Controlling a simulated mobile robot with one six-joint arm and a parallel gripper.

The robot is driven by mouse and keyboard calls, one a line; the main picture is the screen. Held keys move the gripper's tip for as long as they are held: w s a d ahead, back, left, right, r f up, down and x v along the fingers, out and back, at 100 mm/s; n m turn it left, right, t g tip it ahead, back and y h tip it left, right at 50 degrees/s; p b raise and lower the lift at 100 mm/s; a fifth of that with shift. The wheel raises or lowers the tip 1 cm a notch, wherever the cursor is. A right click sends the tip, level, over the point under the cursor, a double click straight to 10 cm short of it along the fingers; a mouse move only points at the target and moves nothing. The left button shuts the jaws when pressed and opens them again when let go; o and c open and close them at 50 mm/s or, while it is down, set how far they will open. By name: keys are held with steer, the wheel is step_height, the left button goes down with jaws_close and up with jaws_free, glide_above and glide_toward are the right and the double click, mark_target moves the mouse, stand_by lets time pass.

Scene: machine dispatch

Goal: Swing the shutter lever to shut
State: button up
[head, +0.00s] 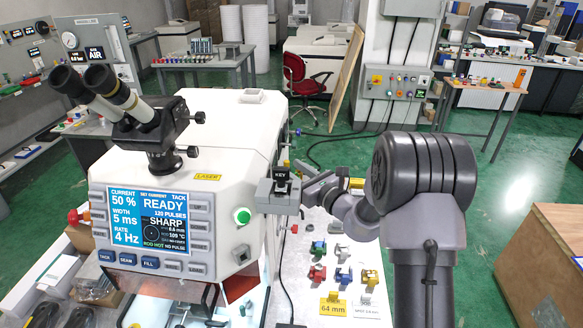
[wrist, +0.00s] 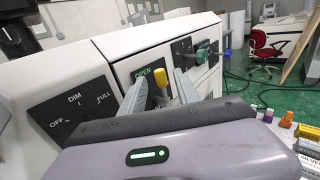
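The shutter lever, with a yellow grip (wrist: 161,79), stands on the white machine's side panel in the wrist view. The word OPEN (wrist: 144,71) is printed on the dark plate beside it. My gripper (wrist: 161,88) is open, with one finger to the left of the yellow grip and one to the right. I cannot tell whether either finger touches the lever. In the head view my arm reaches from the right to the machine's side, and the fingertips are hard to make out there.
A dimmer plate marked OFF, DIM and FULL (wrist: 72,110) is left of the lever. A box marked KEY (head: 281,187) juts from the machine. Several small coloured parts lie on the white surface (head: 305,290).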

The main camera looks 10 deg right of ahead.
steer(key=shift+w+a, duration=0.2)
steer(key=shift+w, duration=0.3)
jaws_close()
